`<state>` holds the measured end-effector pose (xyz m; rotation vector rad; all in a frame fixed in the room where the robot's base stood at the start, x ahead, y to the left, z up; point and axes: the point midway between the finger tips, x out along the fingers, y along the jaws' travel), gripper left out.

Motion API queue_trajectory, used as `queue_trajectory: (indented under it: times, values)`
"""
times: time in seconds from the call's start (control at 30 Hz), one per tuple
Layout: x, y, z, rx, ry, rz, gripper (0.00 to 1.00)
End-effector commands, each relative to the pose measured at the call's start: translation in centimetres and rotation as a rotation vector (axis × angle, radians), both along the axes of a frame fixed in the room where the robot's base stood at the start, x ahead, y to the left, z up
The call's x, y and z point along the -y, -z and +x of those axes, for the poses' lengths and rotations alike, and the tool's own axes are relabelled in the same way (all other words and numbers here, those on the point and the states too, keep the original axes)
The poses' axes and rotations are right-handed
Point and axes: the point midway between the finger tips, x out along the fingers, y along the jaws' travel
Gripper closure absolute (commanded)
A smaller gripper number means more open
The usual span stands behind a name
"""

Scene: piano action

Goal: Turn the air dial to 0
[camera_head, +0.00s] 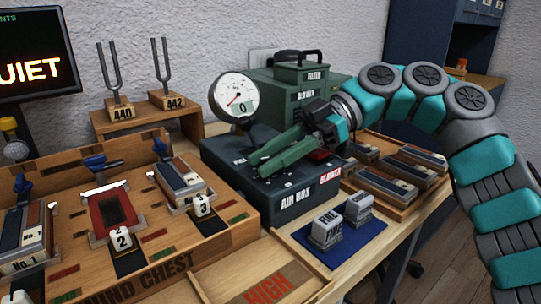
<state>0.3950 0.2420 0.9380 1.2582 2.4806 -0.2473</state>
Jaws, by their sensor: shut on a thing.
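The dark air box (293,199) stands at the middle of the bench, with AIR BOX on its front and a red BLOWER label at its right. My gripper (262,168) reaches in from the right, low over the box top, its green fingers shut on the air dial. The fingers hide the dial, so its pointer and marks cannot be read. A round white gauge (238,93) stands behind the box, with a red needle and a 0 in its lower window.
A green blower unit (295,88) stands behind my gripper. The wooden wind chest (150,252) fills the left. Two grey weights (327,229) stand on a blue mat (349,247) in front. A wooden tray of reed blocks (399,205) lies at right, beneath my arm.

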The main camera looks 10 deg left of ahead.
Motion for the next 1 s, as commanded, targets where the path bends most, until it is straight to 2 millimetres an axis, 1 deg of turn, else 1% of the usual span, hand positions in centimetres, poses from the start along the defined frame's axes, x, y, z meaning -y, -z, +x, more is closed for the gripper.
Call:
queue_trajectory:
  times: [0.03, 0.33, 0.87, 0.9, 1.0]
  values:
    - [-0.05, 0.27, -0.07, -0.001, -0.016, -0.006, 1.00]
    - [0.05, 0.27, 0.07, -0.001, -0.048, -0.005, 1.00]
    - [0.04, 0.34, 0.08, -0.001, -0.055, -0.008, 1.00]
    - [0.04, 0.35, 0.08, -0.001, -0.055, -0.008, 0.62]
    - [0.04, 0.30, 0.09, 0.000, -0.055, -0.007, 0.51]
